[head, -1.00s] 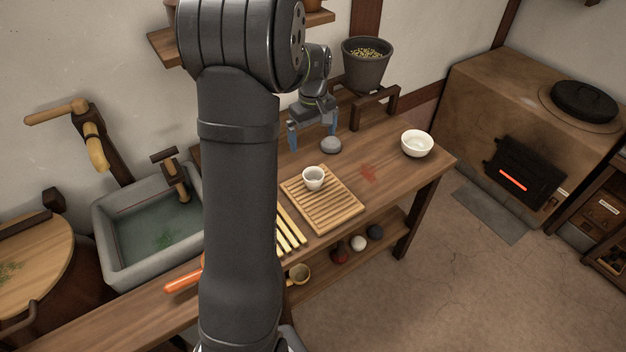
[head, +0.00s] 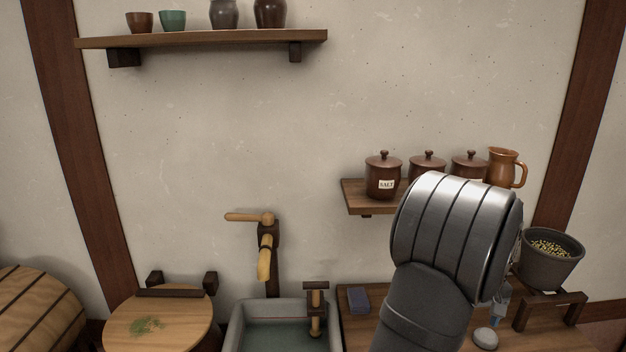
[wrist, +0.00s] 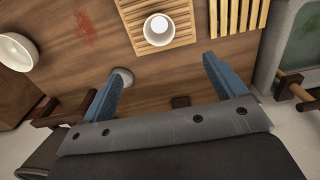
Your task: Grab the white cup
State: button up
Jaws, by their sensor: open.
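The white cup (wrist: 158,27) stands on a slatted wooden board (wrist: 183,22) in the wrist view, at the top middle. My gripper (wrist: 164,70) is open and empty, its two blue fingers well apart. The cup is beyond the fingertips and roughly in line with the gap between them, not touching them. The cup and board are outside the head view, where my arm hides much of the bench.
A grey stone (wrist: 125,76) is close by the left fingertip in the wrist view. A white bowl (wrist: 14,54) is at the left. The stone basin (wrist: 270,45) is at the right. A grain pot (head: 550,262) stands on a wooden stand (head: 547,312).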

jog(key=shift+c, duration=0.2)
notch_tip(320, 180, down, 18)
jog(key=m, duration=0.5)
jog(key=m+t+h, duration=0.1)
jog(key=m, duration=0.5)
jog(key=shift+d+r, duration=0.1)
jog(key=shift+r, duration=0.05)
dwell(0.4)
jog(key=c, duration=1.1)
